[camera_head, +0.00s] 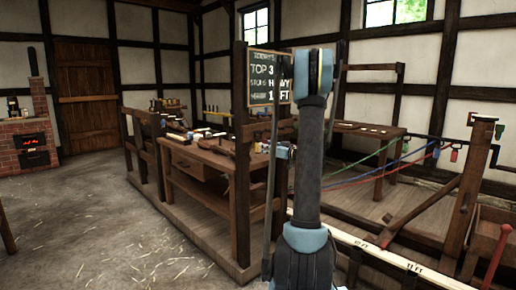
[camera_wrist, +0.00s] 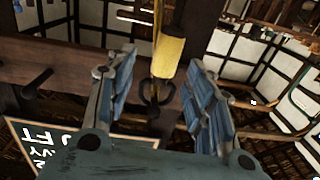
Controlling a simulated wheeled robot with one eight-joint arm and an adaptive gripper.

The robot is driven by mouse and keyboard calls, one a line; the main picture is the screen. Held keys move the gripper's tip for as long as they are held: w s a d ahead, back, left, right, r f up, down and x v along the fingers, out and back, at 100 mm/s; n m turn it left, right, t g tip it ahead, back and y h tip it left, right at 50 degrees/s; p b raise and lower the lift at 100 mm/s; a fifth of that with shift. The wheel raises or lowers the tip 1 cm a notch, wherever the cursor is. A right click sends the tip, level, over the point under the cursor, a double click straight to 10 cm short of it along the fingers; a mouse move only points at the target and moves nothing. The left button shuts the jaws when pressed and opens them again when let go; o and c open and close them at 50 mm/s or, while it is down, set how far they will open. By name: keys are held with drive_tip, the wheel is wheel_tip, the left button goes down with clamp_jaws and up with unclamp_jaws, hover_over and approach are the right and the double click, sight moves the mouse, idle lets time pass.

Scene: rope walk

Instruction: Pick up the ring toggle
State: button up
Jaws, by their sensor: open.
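My gripper (camera_wrist: 161,62) is open in the wrist view, with a blue ridged finger on each side. Between the fingers shows a yellow cylinder with a dark ring at its lower end. It looks like the ring toggle (camera_wrist: 169,57), though I cannot be sure of that. The fingers appear apart from it, with dark gaps on both sides, and its depth relative to the fingertips is unclear. In the head view my arm covers the middle of the picture, and I cannot make out the gripper or the toggle there.
A wooden workbench (camera_head: 208,158) with small items stands left of my arm. A chalkboard (camera_head: 261,90) hangs by a dark post (camera_head: 241,190); it shows upside down in the wrist view (camera_wrist: 40,150). Coloured ropes (camera_head: 385,160) run at right. The floor (camera_head: 90,220) at left is open.

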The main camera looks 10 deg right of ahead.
drive_tip(key=x, duration=0.4)
drive_tip(key=shift+w+a+f, duration=0.1)
drive_tip(key=shift+a+f, duration=0.05)
drive_tip(key=shift+a, duration=0.25)
clamp_jaws()
drive_tip(key=r+v, duration=0.1)
drive_tip(key=v, duration=1.7)
drive_tip(key=shift+r, duration=0.3)
